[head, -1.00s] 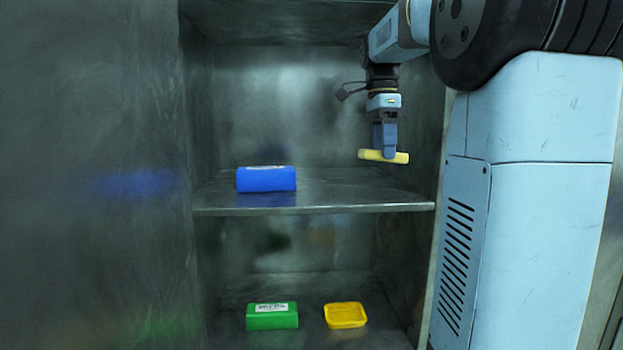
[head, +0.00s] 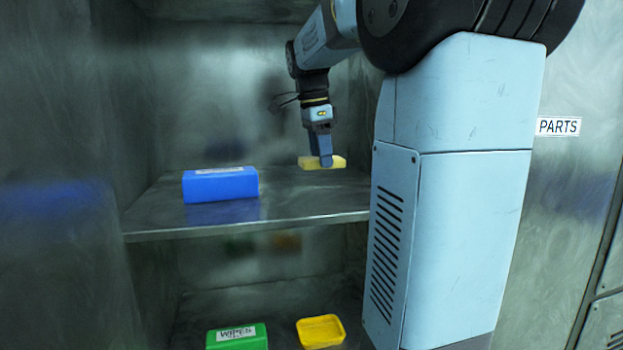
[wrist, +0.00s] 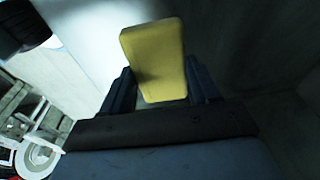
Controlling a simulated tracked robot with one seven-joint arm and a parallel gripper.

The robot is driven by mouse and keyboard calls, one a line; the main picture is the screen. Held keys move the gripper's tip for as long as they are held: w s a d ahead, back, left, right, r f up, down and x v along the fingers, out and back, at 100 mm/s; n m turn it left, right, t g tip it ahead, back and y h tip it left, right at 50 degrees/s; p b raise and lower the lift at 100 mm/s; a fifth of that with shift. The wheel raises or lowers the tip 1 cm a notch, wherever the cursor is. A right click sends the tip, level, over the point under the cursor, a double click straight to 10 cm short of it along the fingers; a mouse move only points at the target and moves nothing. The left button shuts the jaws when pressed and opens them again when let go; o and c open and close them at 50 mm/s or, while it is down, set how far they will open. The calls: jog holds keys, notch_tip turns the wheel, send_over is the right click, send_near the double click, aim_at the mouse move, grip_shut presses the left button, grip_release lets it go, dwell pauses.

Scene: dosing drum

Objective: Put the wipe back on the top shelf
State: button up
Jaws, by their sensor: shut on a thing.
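The wipe, a pale yellow block (head: 335,163), is held in my gripper (head: 321,163) over the right part of the top shelf (head: 290,212). In the wrist view the yellow wipe (wrist: 156,60) sits between the two dark fingers, which are shut on it. In the head view it is low over the shelf; I cannot tell whether its underside touches the surface. One finger hides part of its front.
A blue box (head: 221,185) with a label stands on the left of the same shelf. Below are a green box marked WIPES (head: 237,337) and a yellow tray (head: 321,331). The shelf between the blue box and the wipe is clear.

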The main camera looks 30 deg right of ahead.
aim_at(322, 191)
jog(key=shift+s+d+f, duration=0.1)
jog(key=shift+f, duration=2.8)
jog(key=o, duration=0.9)
jog(key=shift+o, duration=0.2)
jog(key=shift+r, duration=0.15)
jog(key=r, duration=0.4)
jog(key=a+r, duration=0.1)
jog(key=r, duration=0.6)
jog(key=shift+w+a+r, duration=0.25)
jog(key=shift+a+r, duration=0.05)
jog(key=shift+a, duration=0.05)
